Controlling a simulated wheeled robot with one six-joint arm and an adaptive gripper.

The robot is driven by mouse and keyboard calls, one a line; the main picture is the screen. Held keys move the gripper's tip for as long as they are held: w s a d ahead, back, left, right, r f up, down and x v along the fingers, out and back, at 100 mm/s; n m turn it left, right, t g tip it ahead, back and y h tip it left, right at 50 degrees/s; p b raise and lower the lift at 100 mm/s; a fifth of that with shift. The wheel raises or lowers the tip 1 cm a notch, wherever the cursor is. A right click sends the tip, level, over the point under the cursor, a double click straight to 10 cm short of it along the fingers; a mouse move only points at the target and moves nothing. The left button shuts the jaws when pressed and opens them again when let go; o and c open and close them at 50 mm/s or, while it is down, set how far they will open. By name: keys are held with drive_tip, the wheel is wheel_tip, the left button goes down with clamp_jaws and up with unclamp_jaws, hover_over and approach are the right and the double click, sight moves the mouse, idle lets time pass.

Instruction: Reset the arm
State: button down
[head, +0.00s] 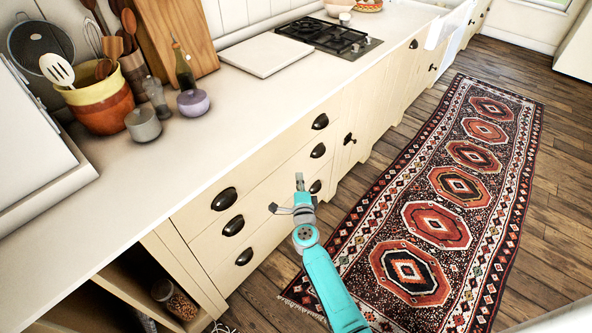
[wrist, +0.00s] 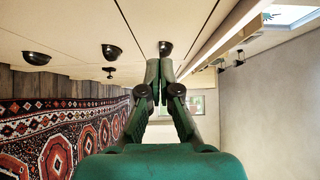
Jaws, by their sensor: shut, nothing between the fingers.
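My gripper (head: 299,181) is at the end of my teal arm, in front of the cream drawer fronts and below the countertop edge in the head view. In the wrist view my gripper (wrist: 158,68) has its two fingers together with nothing between them. A dark cup-shaped drawer handle (wrist: 166,47) appears just beyond the fingertips in that view; I cannot tell the exact gap. The drawers look closed.
The cream countertop (head: 225,110) holds a utensil pot (head: 103,105), small jars, a bottle, a white board (head: 265,54) and a black hob (head: 328,37). An open shelf (head: 130,283) is at lower left. A patterned rug (head: 440,195) covers the clear wooden floor.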

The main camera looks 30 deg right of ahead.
drive_tip(key=shift+s+a, duration=0.1)
drive_tip(key=shift+s, duration=0.1)
drive_tip(key=s+a+f+n+y, duration=0.1)
drive_tip(key=s+a+n, duration=0.25)
drive_tip(key=s, duration=0.65)
drive_tip(key=s+a+n+y, duration=0.1)
drive_tip(key=s+a+n, duration=0.25)
drive_tip(key=s, duration=0.65)
drive_tip(key=s+a+f+n+y, duration=0.1)
drive_tip(key=s+a+n+y, duration=0.2)
drive_tip(key=s, duration=0.8)
drive_tip(key=s+a+r+n+y, duration=0.1)
drive_tip(key=s+a+r+n, duration=0.1)
drive_tip(key=s+r+n, duration=0.4)
drive_tip(key=s+a+r+n+g+y, duration=0.1)
drive_tip(key=s+a+r+n, duration=0.2)
drive_tip(key=s+r+n, duration=0.4)
drive_tip(key=s+r, duration=0.1)
drive_tip(key=s, duration=0.7)
drive_tip(key=shift+s+r+g+y, duration=0.2)
drive_tip(key=shift+s+g+y, duration=0.1)
drive_tip(key=shift+s, duration=0.1)
drive_tip(key=shift+a, duration=0.1)
